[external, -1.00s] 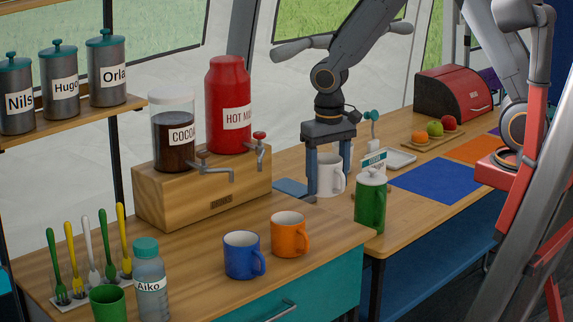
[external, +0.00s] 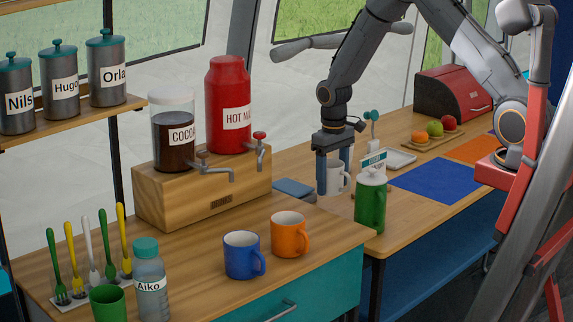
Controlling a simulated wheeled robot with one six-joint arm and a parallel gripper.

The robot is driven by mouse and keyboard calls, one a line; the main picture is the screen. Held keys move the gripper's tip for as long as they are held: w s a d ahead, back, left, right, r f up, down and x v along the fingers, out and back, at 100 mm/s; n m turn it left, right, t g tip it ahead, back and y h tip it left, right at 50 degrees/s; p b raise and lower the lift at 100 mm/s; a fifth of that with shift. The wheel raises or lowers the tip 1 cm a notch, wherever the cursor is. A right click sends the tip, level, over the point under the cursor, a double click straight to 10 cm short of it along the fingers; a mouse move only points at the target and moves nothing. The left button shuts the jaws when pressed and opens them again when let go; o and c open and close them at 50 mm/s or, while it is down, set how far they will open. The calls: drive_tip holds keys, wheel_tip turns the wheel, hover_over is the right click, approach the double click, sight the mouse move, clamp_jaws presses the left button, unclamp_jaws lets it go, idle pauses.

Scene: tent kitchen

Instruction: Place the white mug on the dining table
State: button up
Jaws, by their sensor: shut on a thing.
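The white mug (external: 333,181) is between the fingers of my gripper (external: 334,186), which is shut on it. The mug looks upright, with its handle to the right. The fingers hide part of its sides. It is over the left end of the long wooden table (external: 335,213), behind the green lidded canister (external: 371,205). I cannot tell whether its base touches the tabletop. This long table, which bears the coloured mats, appears to be the dining table.
Blue (external: 243,256) and orange (external: 289,234) mugs stand on the nearer counter. A dispenser (external: 204,190) stands left.

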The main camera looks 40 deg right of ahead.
wheel_tip(320, 180, up, 10)
drive_tip(key=s+d+b, duration=0.1)
drive_tip(key=s+d, duration=0.1)
drive_tip(key=d, duration=0.9)
drive_tip(key=s+d+b, duration=0.1)
drive_tip(key=s+d, duration=0.1)
drive_tip(key=d, duration=0.9)
drive_tip(key=s+d+b, duration=0.1)
drive_tip(key=s+d, duration=0.5)
drive_tip(key=d, duration=0.2)
drive_tip(key=s+d+b, duration=0.1)
drive_tip(key=s+d, duration=0.4)
drive_tip(key=d, duration=0.4)
drive_tip(key=f, duration=0.5)
drive_tip(key=f+p, duration=0.1)
drive_tip(key=f, duration=0.4)
drive_tip(key=shift+s+f, duration=0.2)
drive_tip(key=shift+f, duration=0.1)
drive_tip(key=shift+f+p, duration=0.45)
drive_tip(key=shift+f, duration=1.85)
